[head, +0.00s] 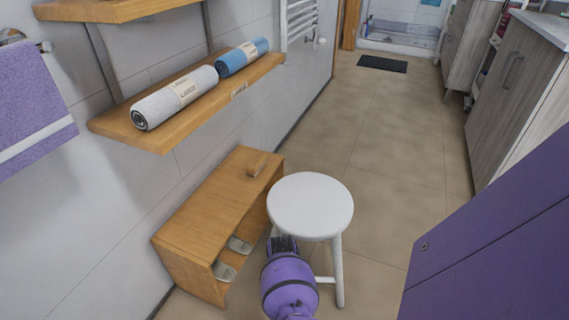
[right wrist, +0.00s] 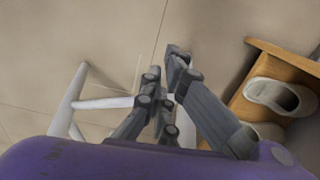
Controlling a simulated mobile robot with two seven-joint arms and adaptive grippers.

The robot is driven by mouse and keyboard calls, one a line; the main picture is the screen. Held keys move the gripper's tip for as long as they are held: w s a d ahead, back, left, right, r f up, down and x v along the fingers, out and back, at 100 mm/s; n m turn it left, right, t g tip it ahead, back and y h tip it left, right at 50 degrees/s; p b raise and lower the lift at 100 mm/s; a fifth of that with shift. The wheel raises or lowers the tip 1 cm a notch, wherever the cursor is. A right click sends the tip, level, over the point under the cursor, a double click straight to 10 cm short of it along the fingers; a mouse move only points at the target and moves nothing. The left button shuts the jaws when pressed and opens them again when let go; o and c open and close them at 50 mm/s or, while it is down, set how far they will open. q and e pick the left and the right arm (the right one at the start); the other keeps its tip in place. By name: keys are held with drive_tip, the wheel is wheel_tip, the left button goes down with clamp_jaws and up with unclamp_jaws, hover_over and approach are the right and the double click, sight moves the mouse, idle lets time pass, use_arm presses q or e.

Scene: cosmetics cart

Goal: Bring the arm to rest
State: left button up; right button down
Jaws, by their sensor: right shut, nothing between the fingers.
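My right gripper (head: 283,244) is low in the middle of the head view, at the end of a purple arm link. It is beside the white stool, on the side towards the wooden bench. In the right wrist view its grey fingers (right wrist: 166,80) are shut with nothing between them. The floor shows beyond them, with stool legs on the left and the bench on the right. I cannot tell whether the arm touches the stool. My left gripper is not in view.
A white round stool (head: 310,206) stands beside a low wooden bench (head: 205,222) with slippers (head: 239,244) inside. A wall shelf (head: 160,135) holds a grey-white roll (head: 175,97) and a blue roll (head: 242,57). Grey cabinets (head: 515,88) line the right.

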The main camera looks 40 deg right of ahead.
wheel_tip(320, 180, up, 3)
drive_tip(key=shift+a+f+p, duration=0.1)
drive_tip(key=shift+f+p, duration=0.05)
drive_tip(key=shift+p, duration=0.25)
